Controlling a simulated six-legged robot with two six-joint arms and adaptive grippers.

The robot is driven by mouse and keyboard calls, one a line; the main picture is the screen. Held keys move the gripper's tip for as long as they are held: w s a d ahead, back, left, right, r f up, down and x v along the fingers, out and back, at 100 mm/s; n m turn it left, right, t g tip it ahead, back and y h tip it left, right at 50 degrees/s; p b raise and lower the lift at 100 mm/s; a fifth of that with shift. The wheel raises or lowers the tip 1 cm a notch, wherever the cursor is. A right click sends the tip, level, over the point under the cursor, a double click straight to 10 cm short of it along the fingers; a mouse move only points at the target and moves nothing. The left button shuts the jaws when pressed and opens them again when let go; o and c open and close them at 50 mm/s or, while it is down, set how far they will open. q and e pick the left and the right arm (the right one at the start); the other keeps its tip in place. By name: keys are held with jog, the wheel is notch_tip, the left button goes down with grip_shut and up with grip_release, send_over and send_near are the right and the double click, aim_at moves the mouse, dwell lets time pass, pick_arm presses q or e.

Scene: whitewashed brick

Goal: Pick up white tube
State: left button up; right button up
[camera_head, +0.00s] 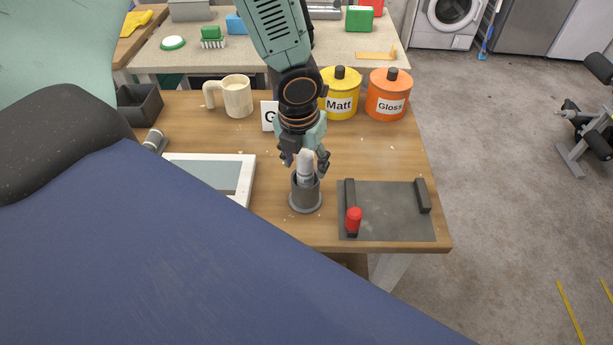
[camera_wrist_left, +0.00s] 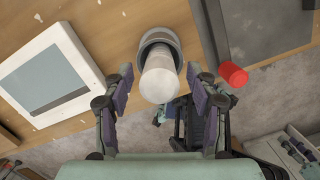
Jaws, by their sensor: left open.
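The white tube (camera_head: 306,160) stands upright in a grey round holder (camera_head: 305,202) near the table's front edge. In the left wrist view the tube (camera_wrist_left: 159,80) points up at the camera out of the holder (camera_wrist_left: 158,36). My left gripper (camera_head: 305,160) is open, with its fingers lowered on either side of the tube's upper part. In the left wrist view the fingers (camera_wrist_left: 160,87) stand apart from the tube, with a gap on each side. I do not make out my right gripper in either view.
A dark mat (camera_head: 390,222) with two bars and a red-topped piece (camera_head: 354,219) lies right of the holder. A white-framed panel (camera_head: 215,175) lies left. A mug (camera_head: 236,96), yellow tin (camera_head: 341,95) and orange tin (camera_head: 388,97) stand behind. A blue surface (camera_head: 200,270) hides the lower left.

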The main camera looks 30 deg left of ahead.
pick_arm(q)
jog(key=shift+d+f, duration=0.1)
jog(key=shift+f, duration=0.6)
jog(key=shift+f+b, duration=0.15)
jog(key=shift+b, duration=0.15)
jog(key=shift+w+a+f, duration=0.1)
jog(key=shift+w+a, duration=0.15)
jog(key=shift+a, duration=0.05)
jog(key=shift+c, duration=0.5)
jog(key=shift+s+d+r, duration=0.15)
jog(key=shift+d+r, duration=0.05)
jog(key=shift+d, duration=0.05)
jog(key=c, duration=0.5)
jog(key=shift+a+f, duration=0.15)
jog(key=c, duration=0.4)
grip_shut()
pick_arm(e)
jog(key=shift+a+f, duration=0.15)
jog(key=shift+f, duration=0.35)
